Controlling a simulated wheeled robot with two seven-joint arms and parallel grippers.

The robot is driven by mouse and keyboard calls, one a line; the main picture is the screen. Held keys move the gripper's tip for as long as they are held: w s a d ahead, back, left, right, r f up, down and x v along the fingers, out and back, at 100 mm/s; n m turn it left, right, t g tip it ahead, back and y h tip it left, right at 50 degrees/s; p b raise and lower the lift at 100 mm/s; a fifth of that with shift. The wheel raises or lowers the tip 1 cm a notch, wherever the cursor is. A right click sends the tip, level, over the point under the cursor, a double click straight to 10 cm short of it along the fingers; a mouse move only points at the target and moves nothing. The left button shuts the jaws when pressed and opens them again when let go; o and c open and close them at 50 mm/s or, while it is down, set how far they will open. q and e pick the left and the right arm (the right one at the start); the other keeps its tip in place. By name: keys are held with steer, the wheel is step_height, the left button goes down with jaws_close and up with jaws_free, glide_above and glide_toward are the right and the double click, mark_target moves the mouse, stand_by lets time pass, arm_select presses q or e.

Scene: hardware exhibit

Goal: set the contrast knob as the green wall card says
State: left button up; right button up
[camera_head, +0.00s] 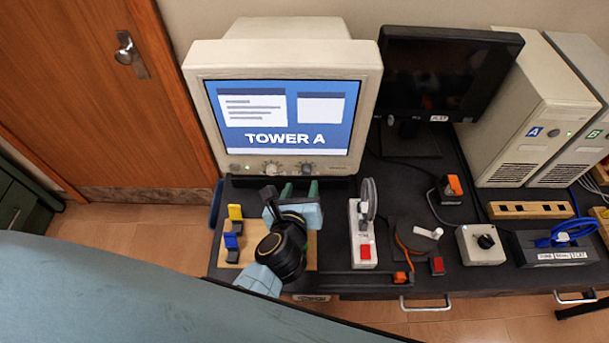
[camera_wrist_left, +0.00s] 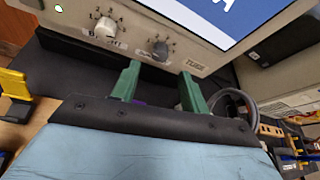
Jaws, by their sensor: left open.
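The beige CRT monitor (camera_head: 372,70) shows "TOWER A" on its screen. Two knobs sit on its lower bezel: a pale left knob (camera_wrist_left: 105,28), whose label appears to read "BRIGHT", and a darker right knob (camera_wrist_left: 160,49), whose label is hard to read. The right knob also shows in the head view (camera_head: 307,168); I take it as the contrast knob. My left gripper (camera_head: 300,189) is open, its green fingers just below and in front of this knob, apart from it. In the wrist view the fingers (camera_wrist_left: 160,75) straddle the knob's line. No green wall card shows. My right gripper is out of view.
A wooden board (camera_head: 303,259) with yellow and blue pieces lies under my left arm. A white switch strip (camera_head: 362,258) stands right of it. A dark flat monitor (camera_head: 440,70), two beige towers (camera_head: 518,110) and a grey knob box (camera_head: 484,250) are further right.

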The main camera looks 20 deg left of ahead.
mark_target(306, 173)
arm_select(q)
steer(key=x, duration=0.4)
steer(key=shift+w, duration=0.1)
steer(key=shift+w+a+f, duration=0.1)
steer(key=shift+w+f, duration=0.15)
steer(key=shift+w, duration=0.3)
steer(key=shift+c, duration=0.6)
jaws_close()
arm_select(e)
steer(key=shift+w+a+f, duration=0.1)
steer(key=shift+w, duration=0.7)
